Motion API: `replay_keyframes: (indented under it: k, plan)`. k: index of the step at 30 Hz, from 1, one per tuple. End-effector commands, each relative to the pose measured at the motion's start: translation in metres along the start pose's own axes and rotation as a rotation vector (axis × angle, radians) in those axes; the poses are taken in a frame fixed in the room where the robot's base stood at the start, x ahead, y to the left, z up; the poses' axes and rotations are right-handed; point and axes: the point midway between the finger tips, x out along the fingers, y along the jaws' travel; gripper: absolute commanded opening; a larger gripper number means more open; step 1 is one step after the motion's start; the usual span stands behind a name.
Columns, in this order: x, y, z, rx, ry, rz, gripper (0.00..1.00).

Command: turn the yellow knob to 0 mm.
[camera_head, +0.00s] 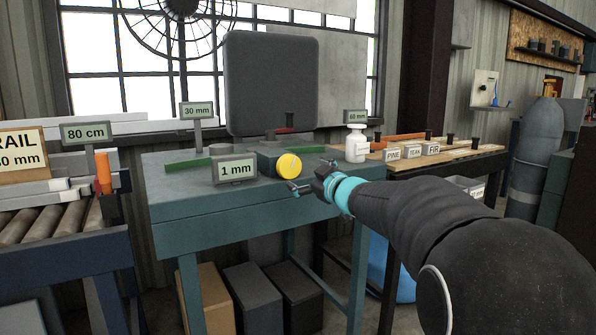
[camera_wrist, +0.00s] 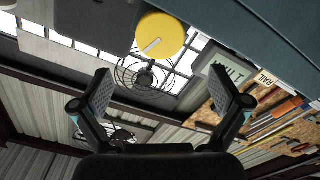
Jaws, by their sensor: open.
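The yellow knob (camera_head: 288,166) is on the front of a dark block on the teal bench. In the wrist view the knob (camera_wrist: 160,36) shows at the top, with a pale pointer line on its face. A small display (camera_head: 234,170) left of the knob reads "1 mm". My gripper (camera_head: 298,188) is open and empty, just below and in front of the knob in the head view. In the wrist view its two fingers (camera_wrist: 166,95) are spread apart, with the knob beyond them and above. No contact with the knob shows.
The teal bench (camera_head: 180,206) stands in the middle, with a large dark panel (camera_head: 271,82) behind. A white bottle (camera_head: 356,144) stands right of the knob. Signs "30 mm" (camera_head: 196,111) and "60 mm" (camera_head: 355,116) stand on the bench. A roller conveyor (camera_head: 35,215) is at left.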

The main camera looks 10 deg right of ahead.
Motion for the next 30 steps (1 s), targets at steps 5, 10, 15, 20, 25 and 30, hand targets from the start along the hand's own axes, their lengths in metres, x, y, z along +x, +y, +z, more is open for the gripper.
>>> replay_keyframes:
  k: [5,10,15,20,25,30]
  plan:
    - [-0.021,0.001,0.000,0.000,0.001,0.001,0.99]
    - [-0.028,0.000,0.001,0.001,-0.001,0.000,0.99]
    - [-0.028,0.000,0.001,0.001,-0.001,0.000,0.99]
    - [-0.029,0.000,-0.001,0.002,-0.004,0.007,0.99]
    - [-0.051,0.004,-0.004,0.030,-0.075,0.097,0.99]
    - [-0.111,-0.003,0.006,0.124,-0.266,0.249,0.99]
